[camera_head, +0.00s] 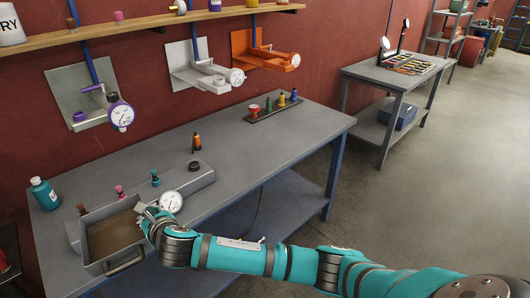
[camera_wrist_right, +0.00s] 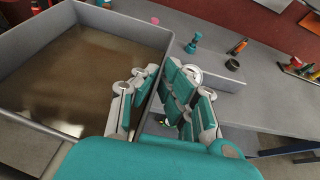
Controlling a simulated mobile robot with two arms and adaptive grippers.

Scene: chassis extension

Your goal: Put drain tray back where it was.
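The drain tray (camera_head: 99,268) is a grey open box with a front handle and brown liquid inside. It is at the near left of the workbench, against the long grey chassis block (camera_head: 200,190). It also fills the left of the wrist view (camera_wrist_right: 60,128). My right gripper (camera_head: 148,213) is at the tray's right wall. In the wrist view its teal and white fingers (camera_wrist_right: 158,85) straddle that wall, one inside and one outside, and appear closed on it. I cannot tell whether the tray is lifted off the bench. My left gripper is not in view.
On the workbench (camera_head: 250,150) are a teal bottle (camera_head: 44,193), an orange-black tool (camera_head: 196,143) and a rack of coloured pieces (camera_head: 272,108). A gauge (camera_head: 171,201) sits on the block near my gripper. Small knobs stand along the block. The middle of the bench is clear.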

